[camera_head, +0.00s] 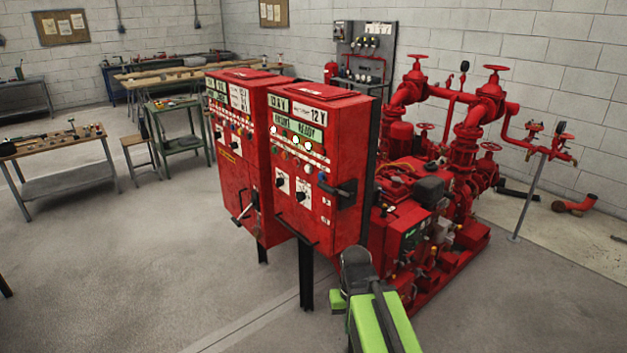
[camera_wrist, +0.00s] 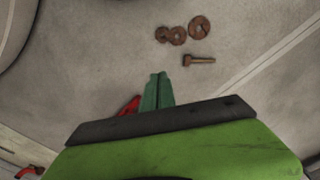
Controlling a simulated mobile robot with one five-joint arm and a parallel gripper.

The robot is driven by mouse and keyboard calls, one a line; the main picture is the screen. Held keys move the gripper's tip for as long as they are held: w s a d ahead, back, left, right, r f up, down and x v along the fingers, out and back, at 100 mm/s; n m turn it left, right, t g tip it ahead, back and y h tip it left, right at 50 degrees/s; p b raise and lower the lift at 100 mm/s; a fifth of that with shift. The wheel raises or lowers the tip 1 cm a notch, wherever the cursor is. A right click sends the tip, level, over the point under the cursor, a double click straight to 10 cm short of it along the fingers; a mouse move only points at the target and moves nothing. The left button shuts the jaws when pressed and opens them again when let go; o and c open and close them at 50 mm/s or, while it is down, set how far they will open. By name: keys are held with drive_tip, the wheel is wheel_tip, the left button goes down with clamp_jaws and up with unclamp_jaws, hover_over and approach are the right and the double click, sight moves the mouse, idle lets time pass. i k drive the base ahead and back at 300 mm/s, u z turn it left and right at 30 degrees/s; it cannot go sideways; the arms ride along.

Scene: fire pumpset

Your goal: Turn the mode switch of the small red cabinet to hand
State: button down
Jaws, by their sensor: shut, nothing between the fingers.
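Two tall red cabinets stand on dark posts in the head view: a front one (camera_head: 318,150) with white labels, lamps and black knobs, and one behind it to the left (camera_head: 232,150). A smaller red box (camera_head: 412,236) with a greenish panel sits low on the pumpset; its switch is too small to make out. My green arm (camera_head: 378,318) is in the foreground, below and in front of the box. In the wrist view my gripper (camera_wrist: 157,92) has its green fingers together, empty, above the floor. The fingertips cannot be made out in the head view.
The red pumpset (camera_head: 460,180) with pipes and valve wheels stands behind and right of the cabinets. A thin grey post (camera_head: 527,195) stands at right. Rusty rings (camera_wrist: 171,35) and a bolt (camera_wrist: 199,60) lie on the floor. Workbenches (camera_head: 60,150) are at left; the left floor is open.

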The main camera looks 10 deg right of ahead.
sight(280, 182)
drive_tip(key=k, duration=1.3)
drive_tip(key=u, duration=0.4)
drive_tip(key=i, duration=0.8)
drive_tip(key=u, duration=1.05)
drive_tip(key=i, duration=2.25)
drive_tip(key=u, duration=0.1)
